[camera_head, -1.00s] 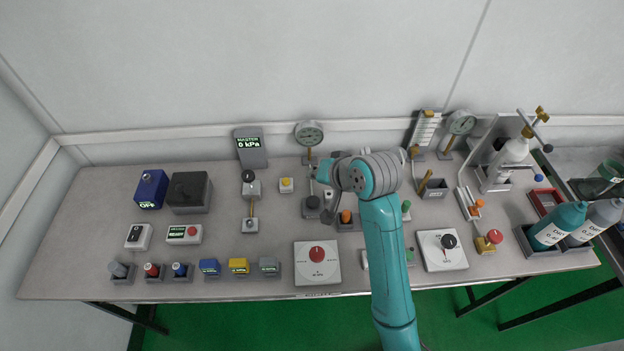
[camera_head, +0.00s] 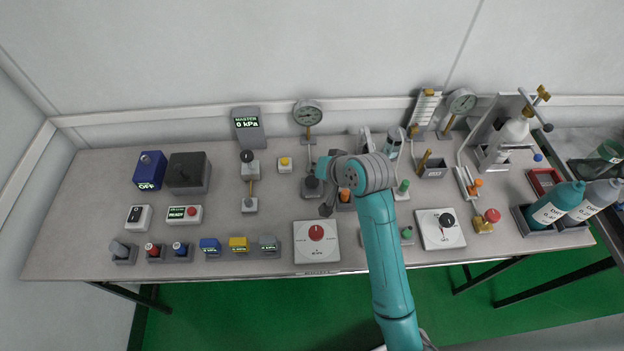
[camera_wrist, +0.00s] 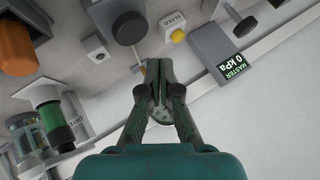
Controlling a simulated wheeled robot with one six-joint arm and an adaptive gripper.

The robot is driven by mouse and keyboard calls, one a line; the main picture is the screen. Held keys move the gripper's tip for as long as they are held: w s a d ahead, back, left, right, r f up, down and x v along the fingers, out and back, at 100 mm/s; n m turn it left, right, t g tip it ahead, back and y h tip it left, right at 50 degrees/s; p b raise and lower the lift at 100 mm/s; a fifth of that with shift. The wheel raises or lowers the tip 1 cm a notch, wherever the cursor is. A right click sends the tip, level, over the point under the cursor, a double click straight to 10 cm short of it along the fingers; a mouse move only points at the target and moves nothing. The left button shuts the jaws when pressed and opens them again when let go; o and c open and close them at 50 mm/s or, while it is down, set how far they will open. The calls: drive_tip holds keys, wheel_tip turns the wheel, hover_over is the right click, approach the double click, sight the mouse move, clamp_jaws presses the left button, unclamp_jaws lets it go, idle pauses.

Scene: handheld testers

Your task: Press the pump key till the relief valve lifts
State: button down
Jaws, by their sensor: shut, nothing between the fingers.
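My gripper (camera_wrist: 157,80) is shut and empty in the wrist view, fingertips together above the bench. A black round key (camera_wrist: 128,27) sits just beyond and left of the fingertips, with a visible gap in the picture. It also shows in the head view (camera_head: 312,186), beside my wrist. I see no label naming it the pump key. A dial gauge (camera_head: 308,113) stands behind it. The grey MASTER display (camera_head: 247,126) reads 0 kPa, also in the wrist view (camera_wrist: 232,62). I cannot tell which part is the relief valve. In the head view my arm partly hides this area.
A yellow BLEED button (camera_wrist: 178,35) lies near the fingertips. An orange-topped part (camera_wrist: 14,48) and a clear jar (camera_wrist: 30,135) stand to the left in the wrist view. Bottles (camera_head: 557,205) stand at right.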

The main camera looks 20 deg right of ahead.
sight(310, 178)
drive_tip(key=shift+f, duration=1.1)
drive_tip(key=shift+f, duration=0.1)
idle(0.6)
drive_tip(key=shift+f, duration=0.3)
drive_tip(key=shift+f, duration=0.85)
idle(1.1)
idle(0.4)
drive_tip(key=shift+r, duration=1.25)
drive_tip(key=shift+r, duration=2.55)
